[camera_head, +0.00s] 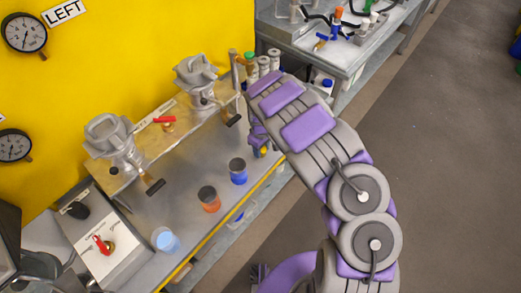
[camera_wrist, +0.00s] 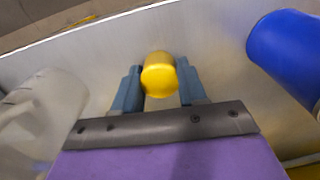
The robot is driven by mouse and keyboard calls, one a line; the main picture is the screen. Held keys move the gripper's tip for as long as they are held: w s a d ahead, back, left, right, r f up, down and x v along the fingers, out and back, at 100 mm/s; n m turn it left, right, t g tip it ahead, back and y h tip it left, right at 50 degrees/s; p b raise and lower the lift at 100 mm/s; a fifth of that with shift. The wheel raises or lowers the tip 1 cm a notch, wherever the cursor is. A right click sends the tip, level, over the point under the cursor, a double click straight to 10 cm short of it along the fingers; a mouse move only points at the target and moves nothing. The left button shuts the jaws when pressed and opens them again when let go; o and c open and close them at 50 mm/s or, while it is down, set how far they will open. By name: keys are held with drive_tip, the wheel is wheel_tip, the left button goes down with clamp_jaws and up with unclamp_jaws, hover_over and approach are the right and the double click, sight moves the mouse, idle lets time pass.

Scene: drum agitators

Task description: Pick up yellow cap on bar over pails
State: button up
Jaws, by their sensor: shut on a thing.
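The yellow cap (camera_wrist: 158,80) sits between the two blue fingers of my gripper (camera_wrist: 158,88) in the wrist view. The fingers are shut on its sides. In the head view my gripper (camera_head: 262,146) is low beside the bench, at the right end of the bar, with a small bit of the yellow cap (camera_head: 263,151) showing under it. The bar (camera_head: 150,150) is a tan shelf with two grey agitator heads. The pails stand below it: a blue one (camera_head: 238,172), an orange one (camera_head: 209,200) and a pale blue one (camera_head: 165,240).
In the wrist view a blue cylinder (camera_wrist: 285,55) is close on the right and a whitish translucent object (camera_wrist: 40,112) is close on the left. Several capped bottles (camera_head: 263,66) stand behind my arm. A red-handled control box (camera_head: 103,240) is at the lower left.

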drive_tip(key=shift+d+r, duration=0.15)
drive_tip(key=shift+d, duration=0.05)
drive_tip(key=r, duration=0.3)
drive_tip(key=r+p, duration=0.1)
drive_tip(key=r, duration=0.2)
drive_tip(key=r+p, duration=0.1)
drive_tip(key=r, duration=0.2)
drive_tip(key=shift+a, duration=0.25)
drive_tip(key=shift+d+r, duration=0.15)
drive_tip(key=shift+r, duration=0.25)
